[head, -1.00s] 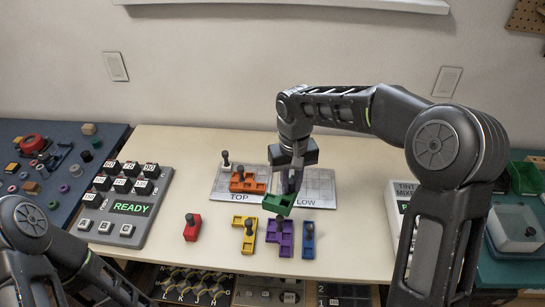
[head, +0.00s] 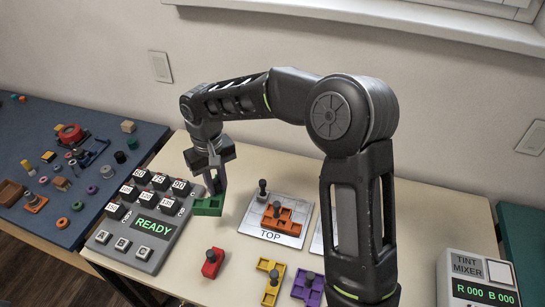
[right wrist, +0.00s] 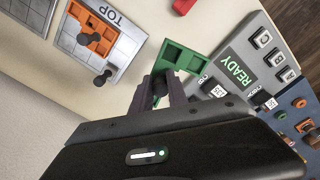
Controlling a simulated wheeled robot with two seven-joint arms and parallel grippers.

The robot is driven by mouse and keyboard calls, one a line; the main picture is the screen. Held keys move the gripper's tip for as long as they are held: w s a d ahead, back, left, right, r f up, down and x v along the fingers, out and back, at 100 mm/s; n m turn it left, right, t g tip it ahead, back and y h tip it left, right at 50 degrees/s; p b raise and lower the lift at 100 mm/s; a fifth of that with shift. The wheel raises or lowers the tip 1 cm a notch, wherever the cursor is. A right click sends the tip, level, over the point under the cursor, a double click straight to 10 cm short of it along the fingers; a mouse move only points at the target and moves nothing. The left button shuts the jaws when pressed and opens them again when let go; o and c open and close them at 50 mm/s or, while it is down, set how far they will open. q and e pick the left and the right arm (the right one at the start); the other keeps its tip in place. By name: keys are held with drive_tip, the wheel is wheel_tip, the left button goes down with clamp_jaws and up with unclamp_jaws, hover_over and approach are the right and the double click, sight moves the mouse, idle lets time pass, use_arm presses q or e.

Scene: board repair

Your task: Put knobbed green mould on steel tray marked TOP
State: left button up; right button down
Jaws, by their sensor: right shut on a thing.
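My right gripper (head: 215,190) is shut on the knobbed green mould (head: 207,207) and holds it beside the right edge of the keypad panel, left of the TOP tray. In the right wrist view the green mould (right wrist: 181,63) shows its open compartments, with the gripper (right wrist: 160,88) shut around its knob. The steel tray marked TOP (head: 252,231) lies on the table with an orange mould (head: 283,218) and a small dark-knobbed piece (head: 262,190) on it. It also shows in the right wrist view (right wrist: 122,22). My left gripper is not in view.
The keypad panel reading READY (head: 153,227) lies left of the tray. Red (head: 212,262), yellow (head: 270,277) and purple (head: 308,287) moulds lie in front. The tint mixer (head: 480,285) stands at the right. My right arm hides part of the second tray.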

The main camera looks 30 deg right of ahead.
drive_tip(key=shift+s, duration=0.1)
drive_tip(key=s+d+n+p, duration=0.2)
drive_tip(key=s+d+n, duration=0.1)
drive_tip(key=d+n, duration=0.4)
drive_tip(key=s+d+n+p, duration=0.3)
drive_tip(key=d+n, duration=0.5)
drive_tip(key=d, duration=0.4)
drive_tip(key=shift+d+r, duration=0.25)
drive_tip(key=shift+r, duration=0.05)
drive_tip(key=shift+f+b, duration=3.3)
drive_tip(key=shift+f, duration=1.2)
drive_tip(key=shift+f+b, duration=0.3)
drive_tip(key=shift+f, duration=0.15)
drive_tip(key=c, duration=1.2)
unclamp_jaws()
